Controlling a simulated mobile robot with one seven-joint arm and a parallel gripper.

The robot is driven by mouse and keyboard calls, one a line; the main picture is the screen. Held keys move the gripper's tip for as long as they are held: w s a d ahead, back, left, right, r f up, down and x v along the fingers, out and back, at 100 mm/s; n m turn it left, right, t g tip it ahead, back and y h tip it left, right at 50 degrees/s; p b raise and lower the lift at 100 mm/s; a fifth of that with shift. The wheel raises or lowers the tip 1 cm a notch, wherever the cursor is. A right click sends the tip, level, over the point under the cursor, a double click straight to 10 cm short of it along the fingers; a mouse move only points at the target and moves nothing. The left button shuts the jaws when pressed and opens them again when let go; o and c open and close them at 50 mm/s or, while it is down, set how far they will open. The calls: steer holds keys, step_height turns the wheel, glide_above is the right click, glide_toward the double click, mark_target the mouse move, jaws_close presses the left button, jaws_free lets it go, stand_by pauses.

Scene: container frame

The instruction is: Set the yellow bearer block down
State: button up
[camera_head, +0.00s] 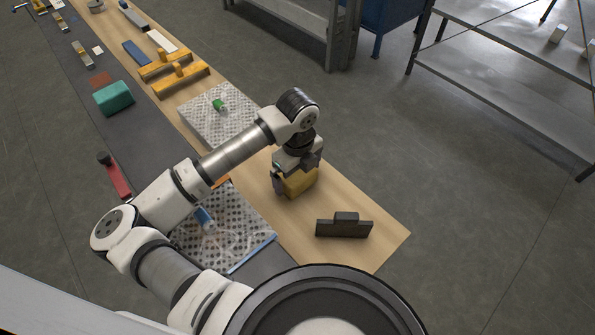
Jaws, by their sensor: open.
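The yellow bearer block (300,184) rests on the wooden bench top, left of and behind a dark block. My gripper (297,177) is right over it, pointing down, with its fingers apart on either side of the block. The near finger shows at the block's left end. The far finger shows at its upper right. The gripper body hides the block's top, and I cannot tell whether the fingers touch it.
A dark stepped block (344,228) stands near the bench's front right corner. Two patterned plates (238,128) (248,228) lie beyond and left of the gripper. Yellow bars (182,84), a green block (113,97) and a red-handled tool (119,182) lie farther away. Bare wood surrounds the dark block.

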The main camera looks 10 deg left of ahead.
mark_target(298, 173)
step_height(298, 173, up, 12)
steer(key=b, duration=0.2)
steer(key=shift+r, duration=0.15)
stand_by(0.5)
